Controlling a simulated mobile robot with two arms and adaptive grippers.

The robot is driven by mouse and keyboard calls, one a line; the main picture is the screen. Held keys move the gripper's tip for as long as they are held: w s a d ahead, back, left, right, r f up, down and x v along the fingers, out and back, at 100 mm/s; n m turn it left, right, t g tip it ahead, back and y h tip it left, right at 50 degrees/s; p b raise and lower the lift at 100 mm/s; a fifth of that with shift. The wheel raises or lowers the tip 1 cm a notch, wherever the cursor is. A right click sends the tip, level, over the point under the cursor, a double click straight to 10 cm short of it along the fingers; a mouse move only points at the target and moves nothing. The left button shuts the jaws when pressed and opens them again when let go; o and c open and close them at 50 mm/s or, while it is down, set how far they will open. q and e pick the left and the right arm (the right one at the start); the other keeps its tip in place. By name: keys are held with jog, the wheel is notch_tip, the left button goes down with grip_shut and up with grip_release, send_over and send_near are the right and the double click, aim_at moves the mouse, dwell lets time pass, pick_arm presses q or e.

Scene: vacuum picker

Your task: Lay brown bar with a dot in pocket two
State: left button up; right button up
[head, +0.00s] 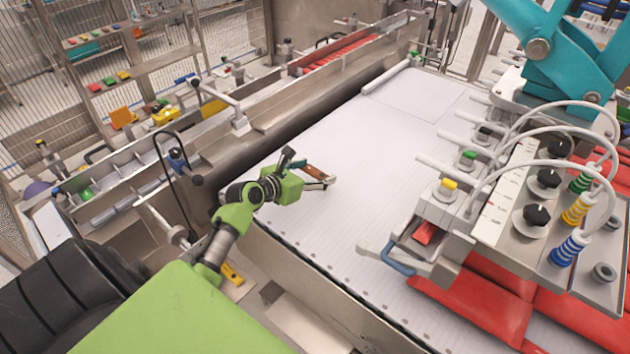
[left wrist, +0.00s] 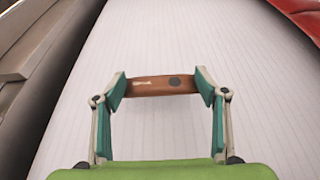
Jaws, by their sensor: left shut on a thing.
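My left gripper (head: 318,184) is over the near left edge of the white ribbed conveyor belt (head: 330,240). It is shut on a brown bar (head: 313,172). In the left wrist view the brown bar (left wrist: 150,87) lies crosswise between the two fingertips of the left gripper (left wrist: 161,87), gripped at its ends. A dark round dot shows right of its middle and a pale mark left of it. The bar appears just above the belt, but I cannot tell whether it touches. No pocket can be made out. My right gripper is not in view.
A vacuum picker head (head: 540,190) with black knobs, hoses and coloured fittings overhangs the belt's right side. Red packs (head: 490,305) lie beneath it. A metal side rail (head: 260,125) runs along the left. The middle of the belt is clear.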

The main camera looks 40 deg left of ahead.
pick_arm(q)
jog(key=shift+w+a+f, duration=0.15)
jog(key=shift+w+f, duration=0.2)
jog(key=shift+f, duration=1.65)
jog(key=shift+f, duration=0.1)
jog(key=o, duration=1)
jog(key=shift+o, duration=0.2)
